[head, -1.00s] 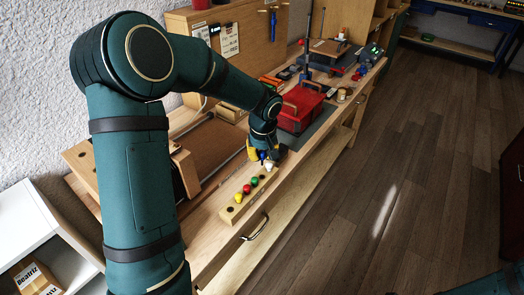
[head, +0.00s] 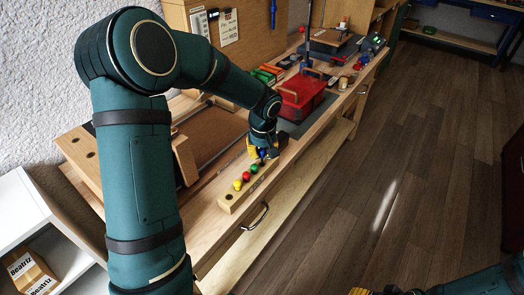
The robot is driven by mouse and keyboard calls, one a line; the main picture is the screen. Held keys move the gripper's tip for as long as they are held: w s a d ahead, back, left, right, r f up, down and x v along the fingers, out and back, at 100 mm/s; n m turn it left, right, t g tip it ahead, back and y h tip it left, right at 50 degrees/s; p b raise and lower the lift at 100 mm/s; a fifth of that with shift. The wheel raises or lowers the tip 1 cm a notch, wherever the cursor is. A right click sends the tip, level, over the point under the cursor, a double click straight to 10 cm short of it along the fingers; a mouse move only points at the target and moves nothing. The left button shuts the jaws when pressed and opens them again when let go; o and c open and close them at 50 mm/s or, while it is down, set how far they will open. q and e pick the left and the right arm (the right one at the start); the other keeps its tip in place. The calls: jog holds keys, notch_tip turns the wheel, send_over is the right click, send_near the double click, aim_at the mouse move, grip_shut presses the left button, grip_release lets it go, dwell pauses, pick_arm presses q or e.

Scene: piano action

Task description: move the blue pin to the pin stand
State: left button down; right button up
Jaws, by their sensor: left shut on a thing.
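The pin stand (head: 238,202) is a pale wooden bar along the front edge of the workbench. A yellow pin (head: 238,185), a red pin (head: 246,176) and a green pin (head: 254,168) stand upright in it. My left gripper (head: 262,153) points down at the far end of the stand, shut on the blue pin (head: 263,154). Only a little of the blue pin shows between the fingers. I cannot tell whether its lower end touches the stand. My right gripper (head: 372,291) shows only in part at the bottom edge.
A red toolbox (head: 302,96) stands on a grey mat behind the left gripper. A wooden frame with a brown panel (head: 208,140) lies to the left. A drawer handle (head: 255,217) sticks out below the bench edge. The floor at right is clear.

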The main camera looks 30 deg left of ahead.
pick_arm(q)
jog(key=shift+f+b, duration=0.15)
jog(key=shift+b, duration=0.3)
dwell(0.9)
jog(key=shift+f+b, duration=0.7)
jog(key=shift+f, duration=0.05)
dwell(0.3)
jog(key=shift+f, duration=0.65)
dwell(1.1)
jog(key=c, duration=0.5)
grip_release()
jog(key=shift+c, duration=0.2)
jog(key=shift+r, duration=0.1)
jog(key=shift+r+p, duration=2.4)
jog(key=shift+r, duration=1.35)
